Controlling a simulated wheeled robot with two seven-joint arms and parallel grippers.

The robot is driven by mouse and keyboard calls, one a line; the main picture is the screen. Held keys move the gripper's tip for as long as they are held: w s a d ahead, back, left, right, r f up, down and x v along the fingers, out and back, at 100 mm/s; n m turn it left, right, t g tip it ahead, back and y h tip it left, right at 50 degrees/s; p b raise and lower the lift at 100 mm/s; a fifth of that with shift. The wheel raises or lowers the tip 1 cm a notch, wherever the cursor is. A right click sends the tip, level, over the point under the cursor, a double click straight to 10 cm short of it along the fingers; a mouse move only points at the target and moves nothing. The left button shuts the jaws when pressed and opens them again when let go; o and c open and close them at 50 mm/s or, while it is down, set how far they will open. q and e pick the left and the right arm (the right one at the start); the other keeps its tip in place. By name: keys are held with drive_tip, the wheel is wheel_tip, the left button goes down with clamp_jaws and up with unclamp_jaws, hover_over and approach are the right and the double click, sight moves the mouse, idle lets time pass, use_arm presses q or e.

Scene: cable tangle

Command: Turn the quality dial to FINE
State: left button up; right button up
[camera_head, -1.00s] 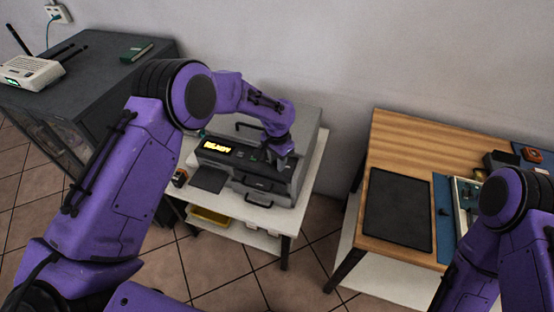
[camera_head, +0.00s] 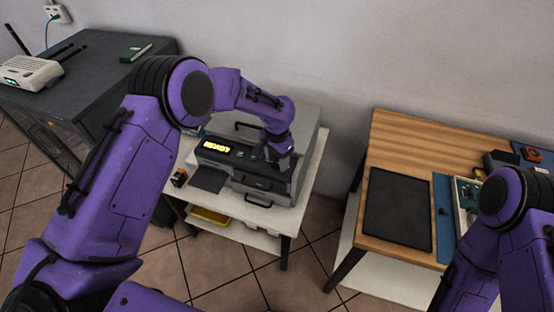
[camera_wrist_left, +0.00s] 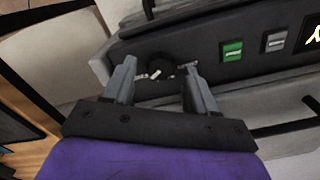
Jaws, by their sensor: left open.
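The printer (camera_head: 262,170) is a grey box on a small white table, with a display (camera_head: 217,147) reading READY in yellow. In the left wrist view the quality dial (camera_wrist_left: 162,64) is a dark round knob on the black front panel, with small light marks below it. My left gripper (camera_wrist_left: 160,68) is open, its two fingers on either side of the dial; whether they touch it I cannot tell. The dial's setting is not readable. In the head view the left gripper (camera_head: 282,150) is at the printer's right front and covers the dial.
A green button (camera_wrist_left: 232,51) and a grey button (camera_wrist_left: 275,41) sit right of the dial in the wrist view. A dark cabinet (camera_head: 100,75) with a white router (camera_head: 30,72) stands left. A wooden table (camera_head: 400,145) with a black mat (camera_head: 397,212) stands right.

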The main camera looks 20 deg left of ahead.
sight(277, 163)
use_arm(q)
wheel_tip(277, 163, up, 10)
drive_tip(key=b, duration=0.1)
drive_tip(key=shift+f, duration=0.15)
idle(0.4)
